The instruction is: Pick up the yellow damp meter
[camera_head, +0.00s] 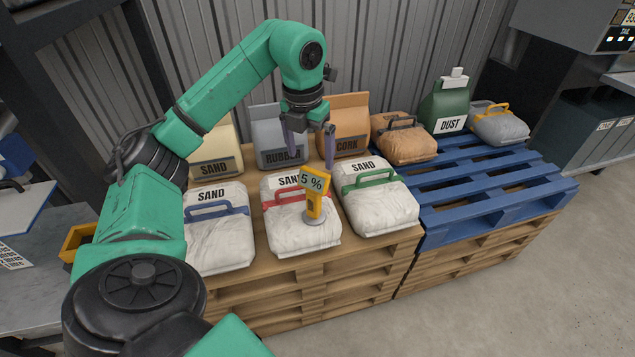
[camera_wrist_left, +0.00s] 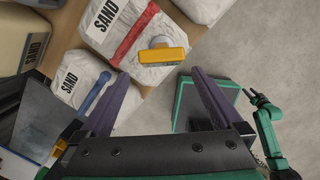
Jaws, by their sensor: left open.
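The yellow damp meter (camera_head: 314,205) stands upright on its round pale foot on a white sand bag with a red handle (camera_head: 290,235). Its tilted display reads 5 %. In the left wrist view the meter (camera_wrist_left: 164,55) shows from above, yellow with a pale round part beside it. My left gripper (camera_head: 311,148) is open and empty, above and behind the meter in the head view. In the left wrist view its two purple fingers (camera_wrist_left: 160,75) point towards the meter, which lies beyond the tips, between their lines.
White sand bags with a blue handle (camera_head: 220,235) and a green handle (camera_head: 380,205) flank the meter's bag on the wooden pallet stack. Sand, rubber (camera_head: 281,140) and cork (camera_head: 345,125) bags stand behind. A blue pallet (camera_head: 490,205) is at right, with free room in front.

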